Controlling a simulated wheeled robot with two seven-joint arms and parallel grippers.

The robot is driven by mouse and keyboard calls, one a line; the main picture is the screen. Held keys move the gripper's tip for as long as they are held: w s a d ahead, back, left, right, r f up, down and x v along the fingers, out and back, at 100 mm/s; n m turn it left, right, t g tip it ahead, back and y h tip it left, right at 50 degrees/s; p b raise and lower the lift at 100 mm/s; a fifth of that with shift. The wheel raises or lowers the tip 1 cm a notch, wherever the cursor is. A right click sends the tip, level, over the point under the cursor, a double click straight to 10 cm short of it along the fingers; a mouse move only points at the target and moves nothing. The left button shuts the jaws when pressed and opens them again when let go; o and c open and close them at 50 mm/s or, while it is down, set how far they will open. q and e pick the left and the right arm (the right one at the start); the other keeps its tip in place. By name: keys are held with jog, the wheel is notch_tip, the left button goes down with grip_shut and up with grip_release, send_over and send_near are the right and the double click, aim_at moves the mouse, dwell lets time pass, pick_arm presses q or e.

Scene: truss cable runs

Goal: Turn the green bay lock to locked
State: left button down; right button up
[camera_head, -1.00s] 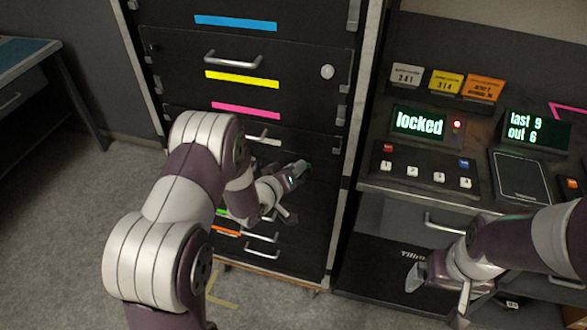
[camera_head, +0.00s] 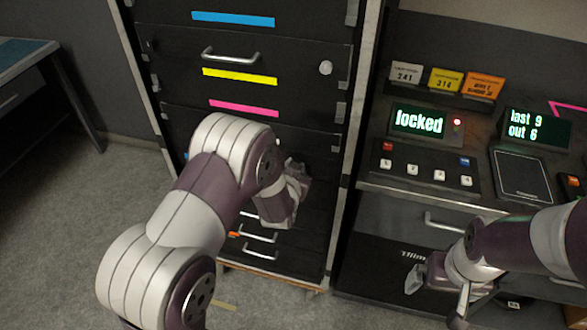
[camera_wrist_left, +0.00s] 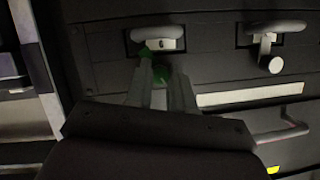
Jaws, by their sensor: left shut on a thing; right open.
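In the left wrist view, my left gripper (camera_wrist_left: 161,73) is shut on a small green part, the green bay lock (camera_wrist_left: 161,76), at a dark drawer front. The fingers cover most of it, so its turn position cannot be read. In the head view my left gripper (camera_head: 298,172) is at the lower right of the drawer cabinet (camera_head: 270,55), and the lock is hidden there behind the hand and arm. My right gripper (camera_head: 435,299) is open and empty, in front of the console's lower part.
The console display (camera_head: 418,122) reads "locked", with a red light beside it. A second display (camera_head: 537,131) reads "last 9 out 6". Another pale lock knob (camera_wrist_left: 275,64) and a white strip (camera_wrist_left: 250,94) are close to the left gripper. Drawer handles (camera_head: 230,57) stick out from the cabinet.

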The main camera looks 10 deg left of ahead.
pick_arm(q)
jog(key=m+y, duration=0.2)
jog(key=m, duration=0.2)
jog(key=shift+d+t+y, duration=0.1)
jog(key=shift+t+y, duration=0.2)
jog(key=shift+t, duration=0.1)
dwell(0.4)
jog(key=c, duration=1.2)
grip_release()
jog(key=shift+o, duration=1.1)
jog(key=shift+w, duration=0.1)
jog(key=v, duration=1.2)
jog(key=shift+s+p, duration=0.35)
